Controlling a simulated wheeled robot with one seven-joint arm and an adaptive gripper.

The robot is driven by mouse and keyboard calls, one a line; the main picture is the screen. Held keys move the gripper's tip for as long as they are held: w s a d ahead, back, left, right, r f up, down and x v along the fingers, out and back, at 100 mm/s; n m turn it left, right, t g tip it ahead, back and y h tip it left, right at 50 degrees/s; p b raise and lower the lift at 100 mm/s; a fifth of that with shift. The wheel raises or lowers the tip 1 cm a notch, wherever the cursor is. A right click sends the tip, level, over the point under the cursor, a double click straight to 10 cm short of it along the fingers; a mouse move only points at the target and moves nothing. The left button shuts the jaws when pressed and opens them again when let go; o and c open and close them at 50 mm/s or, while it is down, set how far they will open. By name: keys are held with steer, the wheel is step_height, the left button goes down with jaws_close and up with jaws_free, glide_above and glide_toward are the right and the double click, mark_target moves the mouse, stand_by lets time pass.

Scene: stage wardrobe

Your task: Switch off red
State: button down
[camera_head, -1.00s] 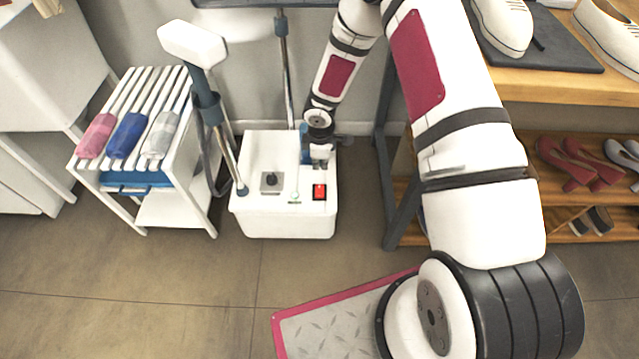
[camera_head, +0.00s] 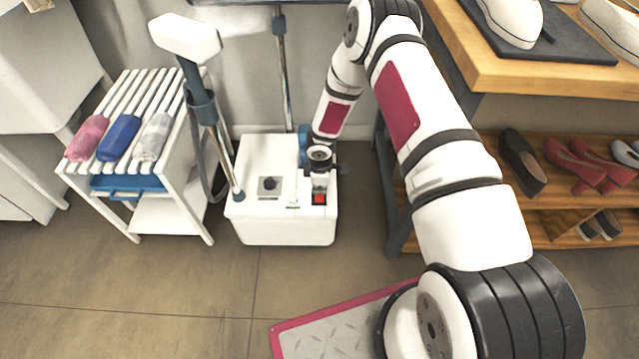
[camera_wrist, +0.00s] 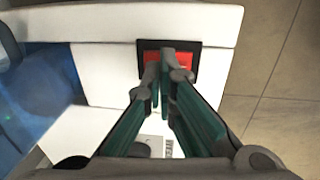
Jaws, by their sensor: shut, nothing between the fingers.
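The red rocker switch (camera_head: 319,198) sits in a black frame on the top of a white box-shaped machine (camera_head: 285,231), near its front right corner. In the wrist view the red switch (camera_wrist: 184,62) shows behind my fingertips, which cover its middle. My gripper (camera_head: 319,186) is shut and empty, its tips at or just above the switch. I cannot tell whether they touch it. In the wrist view my gripper (camera_wrist: 165,66) has its green-sided fingers together at the tips. The switch's tilt is hard to read.
A black knob (camera_head: 269,184) sits left of the switch. A pole with a white head (camera_head: 185,36) rises at the machine's left. A white slatted rack (camera_head: 180,190) with rolled cloths stands further left. A wooden shoe shelf (camera_head: 500,85) is at the right.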

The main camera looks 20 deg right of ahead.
steer(key=shift+f, duration=0.35)
steer(key=shift+w+f+b, duration=0.2)
steer(key=shift+f+b, duration=0.2)
steer(key=shift+b, duration=0.15)
steer(key=shift+d, duration=0.1)
steer(key=shift+s, duration=0.15)
steer(key=shift+s+a+r+b, duration=0.1)
steer(key=shift+s+a+b, duration=0.15)
steer(key=shift+s+b, duration=0.35)
